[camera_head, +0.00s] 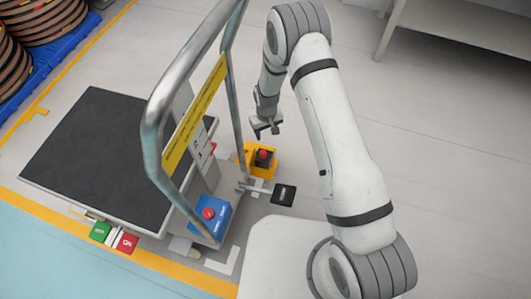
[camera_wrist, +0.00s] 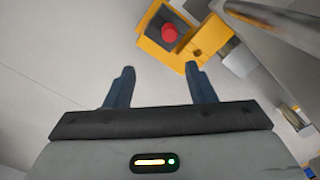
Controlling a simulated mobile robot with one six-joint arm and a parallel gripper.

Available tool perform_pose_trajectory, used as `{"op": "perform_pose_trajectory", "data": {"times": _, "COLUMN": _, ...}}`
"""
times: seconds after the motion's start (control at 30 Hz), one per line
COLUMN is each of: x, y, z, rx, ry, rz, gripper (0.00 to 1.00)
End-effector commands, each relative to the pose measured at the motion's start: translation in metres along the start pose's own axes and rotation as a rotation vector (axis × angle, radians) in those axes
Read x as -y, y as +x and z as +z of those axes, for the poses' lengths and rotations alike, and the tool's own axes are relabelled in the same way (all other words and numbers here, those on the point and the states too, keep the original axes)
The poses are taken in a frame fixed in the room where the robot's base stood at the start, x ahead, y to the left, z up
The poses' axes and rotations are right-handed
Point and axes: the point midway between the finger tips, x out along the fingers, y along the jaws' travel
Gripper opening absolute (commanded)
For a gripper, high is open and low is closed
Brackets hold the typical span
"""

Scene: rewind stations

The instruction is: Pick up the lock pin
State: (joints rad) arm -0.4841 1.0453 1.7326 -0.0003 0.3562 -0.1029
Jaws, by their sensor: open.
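A yellow block (camera_head: 266,172) is on the floor beside the cart's handle end, with a red round knob (camera_head: 263,154) on its dark top. In the wrist view the red knob (camera_wrist: 169,32) sits on a dark square of the yellow block (camera_wrist: 151,49), and a small hole shows beside it. I see no separate part that is clearly the lock pin; the red knob may be its head, but I cannot tell. My gripper (camera_head: 266,132) is open and empty above the block. In the wrist view its fingertips (camera_wrist: 159,68) are apart, with the knob beyond them.
A flat cart with a dark deck (camera_head: 85,150) and a metal handle (camera_head: 154,125) stands close left of my gripper. A blue box (camera_head: 222,216), green block (camera_head: 100,231), red block (camera_head: 126,242) and black pedal (camera_head: 283,194) are around it.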

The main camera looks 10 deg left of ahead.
Motion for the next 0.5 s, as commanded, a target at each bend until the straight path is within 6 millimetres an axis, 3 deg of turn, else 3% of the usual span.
{"op": "perform_pose_trajectory", "data": {"times": 0.13, "x": 0.018, "y": 0.034, "z": 0.001, "rx": 0.009, "ry": -0.041, "rz": -0.001, "gripper": 0.5}}
{"op": "perform_pose_trajectory", "data": {"times": 0.5, "x": 0.024, "y": 0.078, "z": 0.002, "rx": 0.008, "ry": -0.057, "rz": -0.001, "gripper": 0.5}}
